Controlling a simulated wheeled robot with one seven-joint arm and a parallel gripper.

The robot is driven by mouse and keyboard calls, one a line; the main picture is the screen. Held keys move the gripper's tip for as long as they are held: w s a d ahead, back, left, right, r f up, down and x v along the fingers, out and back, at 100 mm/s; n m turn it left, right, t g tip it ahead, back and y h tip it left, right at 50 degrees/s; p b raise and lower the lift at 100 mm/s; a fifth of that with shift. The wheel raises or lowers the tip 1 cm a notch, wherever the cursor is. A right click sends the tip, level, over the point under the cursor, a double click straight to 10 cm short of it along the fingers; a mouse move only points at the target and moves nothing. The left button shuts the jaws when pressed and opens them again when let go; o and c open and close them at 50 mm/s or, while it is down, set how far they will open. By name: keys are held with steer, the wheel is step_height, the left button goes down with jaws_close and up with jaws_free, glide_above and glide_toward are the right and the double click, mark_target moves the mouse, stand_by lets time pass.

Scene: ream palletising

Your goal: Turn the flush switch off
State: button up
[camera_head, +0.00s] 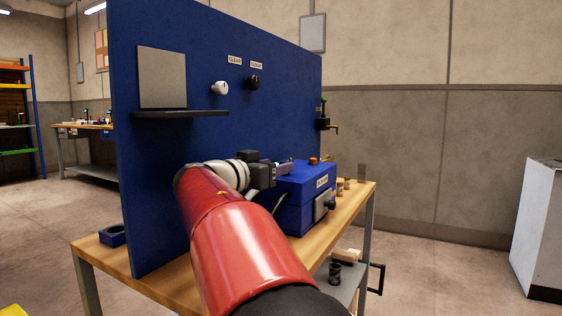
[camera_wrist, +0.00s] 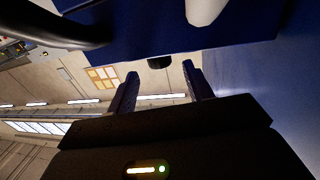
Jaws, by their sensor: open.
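A blue upright panel (camera_head: 200,165) stands on a workbench. It carries a white knob (camera_head: 220,88) and a black knob (camera_head: 254,82), each below a small label too small to read surely. A blue box (camera_head: 295,198) with a label and a dark knob (camera_head: 331,205) on a grey plate sits on the bench. I cannot tell which of these is the flush switch. My gripper (camera_head: 286,165) is near the box top, partly hidden by my arm. In the wrist view my gripper (camera_wrist: 160,78) is open, with a small dark round part (camera_wrist: 160,63) beyond and between its fingertips.
A dark shelf (camera_head: 180,113) juts from the panel. A green-topped valve (camera_head: 323,120) is at the panel's right edge. Open floor lies right of the bench, before a white cabinet (camera_head: 540,230).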

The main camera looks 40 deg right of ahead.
steer(key=d, duration=0.3)
steer(key=d+p, duration=0.1)
steer(key=d, duration=0.1)
steer(key=shift+w, duration=0.3)
steer(key=shift+f, duration=0.1)
steer(key=c, duration=0.9)
